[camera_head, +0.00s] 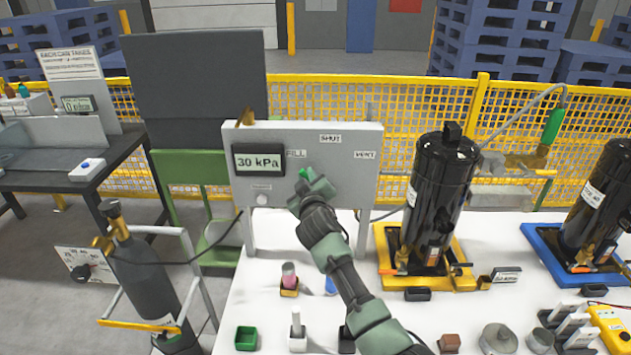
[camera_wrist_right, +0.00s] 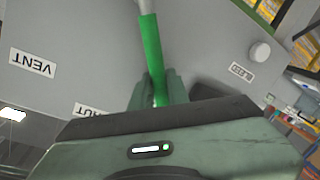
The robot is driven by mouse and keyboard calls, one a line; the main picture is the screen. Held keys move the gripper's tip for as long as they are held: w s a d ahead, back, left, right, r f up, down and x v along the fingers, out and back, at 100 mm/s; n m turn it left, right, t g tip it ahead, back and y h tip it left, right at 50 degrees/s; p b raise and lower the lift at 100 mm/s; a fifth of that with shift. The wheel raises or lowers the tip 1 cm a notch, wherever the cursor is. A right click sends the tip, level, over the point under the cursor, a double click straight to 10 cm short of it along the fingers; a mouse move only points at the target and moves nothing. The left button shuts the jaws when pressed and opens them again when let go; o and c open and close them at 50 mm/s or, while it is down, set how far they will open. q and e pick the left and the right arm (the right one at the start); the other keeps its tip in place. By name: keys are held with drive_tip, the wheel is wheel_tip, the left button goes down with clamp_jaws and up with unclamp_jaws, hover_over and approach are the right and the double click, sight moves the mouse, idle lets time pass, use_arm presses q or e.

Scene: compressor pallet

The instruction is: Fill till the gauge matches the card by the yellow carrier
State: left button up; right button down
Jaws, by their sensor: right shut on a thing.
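The grey gauge panel (camera_head: 335,150) stands on the white table, and its display (camera_head: 258,161) reads "30 kPa". FILL, SHUT and VENT labels are on its face. My right gripper (camera_head: 308,182) is shut on the green valve lever (camera_head: 303,173), whose visible end points up-left towards FILL. In the right wrist view the lever (camera_wrist_right: 151,60) runs up from between the fingers. The yellow carrier (camera_head: 428,283) holds a black compressor (camera_head: 440,190). A small white card (camera_head: 506,275) stands beside it, its print too small to read. My left gripper is out of view.
A blue carrier (camera_head: 550,247) with another black compressor (camera_head: 597,200) is at the right. A grey gas cylinder (camera_head: 150,275) stands on a trolley at the left. Small cups, blocks and a yellow meter (camera_head: 612,325) crowd the front of the table.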

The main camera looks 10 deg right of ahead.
drive_tip(key=shift+w+a+f+n, duration=0.1)
drive_tip(key=shift+a+f+n, duration=0.2)
drive_tip(key=shift+f, duration=0.1)
drive_tip(key=shift+a+f, duration=0.1)
drive_tip(key=shift+a, duration=0.05)
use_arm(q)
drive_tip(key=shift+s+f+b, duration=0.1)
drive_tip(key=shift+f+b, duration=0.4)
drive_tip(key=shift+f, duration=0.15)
use_arm(e)
drive_tip(key=shift+w+a+f+n+h, duration=0.1)
drive_tip(key=shift+a+f+n+h, duration=0.25)
drive_tip(key=shift+n, duration=0.45)
drive_tip(key=c, duration=1.4)
unclamp_jaws()
drive_tip(key=shift+o, duration=0.2)
